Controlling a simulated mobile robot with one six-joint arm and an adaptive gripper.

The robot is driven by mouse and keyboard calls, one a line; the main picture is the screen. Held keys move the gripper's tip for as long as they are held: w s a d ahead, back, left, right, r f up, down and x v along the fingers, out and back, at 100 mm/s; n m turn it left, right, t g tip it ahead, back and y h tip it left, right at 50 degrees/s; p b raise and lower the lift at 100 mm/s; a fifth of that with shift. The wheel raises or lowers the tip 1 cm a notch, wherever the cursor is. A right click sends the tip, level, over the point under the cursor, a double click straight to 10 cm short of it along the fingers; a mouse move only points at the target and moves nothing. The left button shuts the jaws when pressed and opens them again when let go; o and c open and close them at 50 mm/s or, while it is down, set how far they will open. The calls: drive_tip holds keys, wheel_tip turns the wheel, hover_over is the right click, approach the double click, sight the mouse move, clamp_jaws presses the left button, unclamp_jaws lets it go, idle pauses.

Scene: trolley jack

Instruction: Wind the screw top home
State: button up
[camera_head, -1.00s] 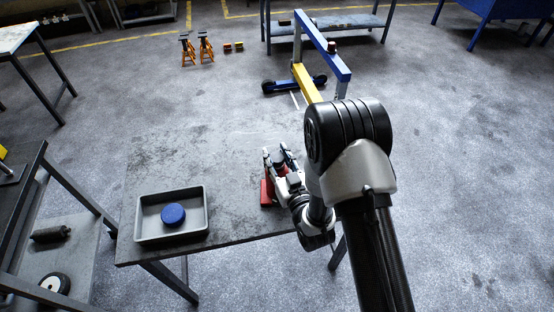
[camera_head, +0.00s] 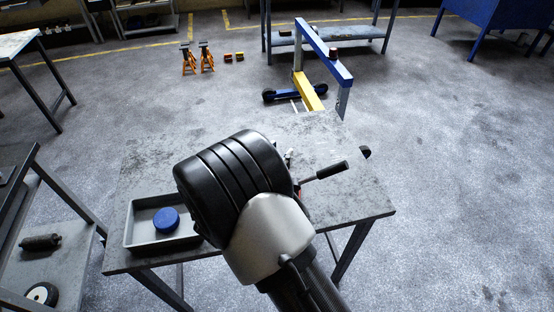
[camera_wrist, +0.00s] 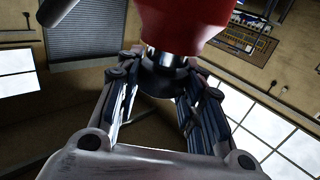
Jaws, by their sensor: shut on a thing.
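In the wrist view a red body (camera_wrist: 185,22) fills the top middle, with a shiny metal neck (camera_wrist: 165,56) and a dark round piece, seemingly the screw top (camera_wrist: 160,84), at its end. My gripper (camera_wrist: 158,92) is shut on this dark piece, one finger on each side. The fingers hide part of it, and the thread cannot be made out. In the head view my arm covers the gripper and nearly all of the red body. A dark-gripped rod (camera_head: 325,171) sticks out to the right of my arm above the table.
A grey tray (camera_head: 131,233) holding a blue round pad (camera_head: 166,220) lies at the left of the worktable (camera_head: 345,200). The table's right part is bare. Beyond it stand a blue and yellow hoist (camera_head: 311,92) and orange axle stands (camera_head: 206,56).

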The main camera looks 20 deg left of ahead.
drive_tip(key=shift+a+r+m+g+h, duration=0.15)
drive_tip(key=shift+m+g+h, duration=0.25)
drive_tip(key=shift+m+h, duration=0.55)
drive_tip(key=shift+h, duration=0.25)
drive_tip(key=shift+r, duration=0.1)
drive_tip(key=o, duration=1.1)
drive_tip(key=shift+d, duration=0.2)
drive_tip(key=shift+n, duration=0.25)
drive_tip(key=shift+s, duration=0.1)
drive_tip(key=v, duration=1.2)
